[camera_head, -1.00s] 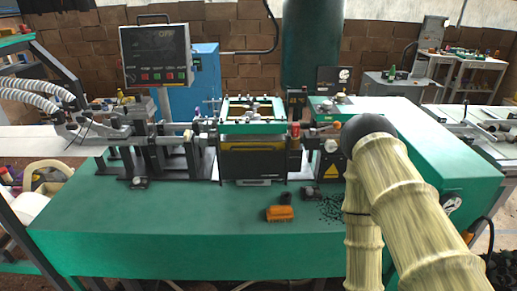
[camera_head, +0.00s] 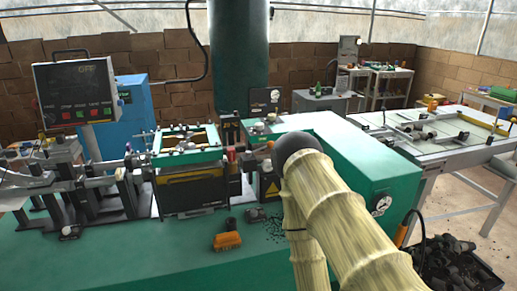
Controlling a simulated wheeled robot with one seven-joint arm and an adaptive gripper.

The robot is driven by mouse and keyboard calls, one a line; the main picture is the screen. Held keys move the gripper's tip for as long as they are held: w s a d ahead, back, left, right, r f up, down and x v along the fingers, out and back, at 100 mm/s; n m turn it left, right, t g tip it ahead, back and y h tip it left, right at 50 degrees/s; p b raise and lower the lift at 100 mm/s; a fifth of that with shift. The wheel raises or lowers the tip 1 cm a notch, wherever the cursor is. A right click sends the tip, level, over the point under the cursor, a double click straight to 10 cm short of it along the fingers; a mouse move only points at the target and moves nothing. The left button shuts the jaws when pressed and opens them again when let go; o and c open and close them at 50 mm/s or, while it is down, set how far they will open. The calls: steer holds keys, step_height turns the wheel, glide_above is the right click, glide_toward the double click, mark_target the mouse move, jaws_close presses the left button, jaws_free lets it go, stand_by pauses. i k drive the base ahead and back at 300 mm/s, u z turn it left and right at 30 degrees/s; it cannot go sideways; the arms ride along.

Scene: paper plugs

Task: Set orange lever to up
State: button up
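A slim orange piece (camera_head: 404,231), with a dark cable or rod rising from it, shows at the right end of the green machine, just right of a round gauge (camera_head: 381,204). It looks like a lever handle, but it is too small to tell its setting. A small orange-red upright part (camera_head: 231,155) stands beside the machine's middle block. I cannot tell whether it is a lever. My pale banded arm crosses the lower middle and right, left of the slim orange piece. My gripper is not visible.
A control panel (camera_head: 76,92) stands at left. A white-topped table (camera_head: 440,135) stands at right, and a bin of black scraps (camera_head: 455,265) is at lower right. Floor shows between the table and bin.

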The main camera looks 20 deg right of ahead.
mark_target(260, 149)
steer(key=k, duration=0.6)
steer(key=z, duration=0.5)
steer(key=i, duration=0.95)
steer(key=u, duration=0.45)
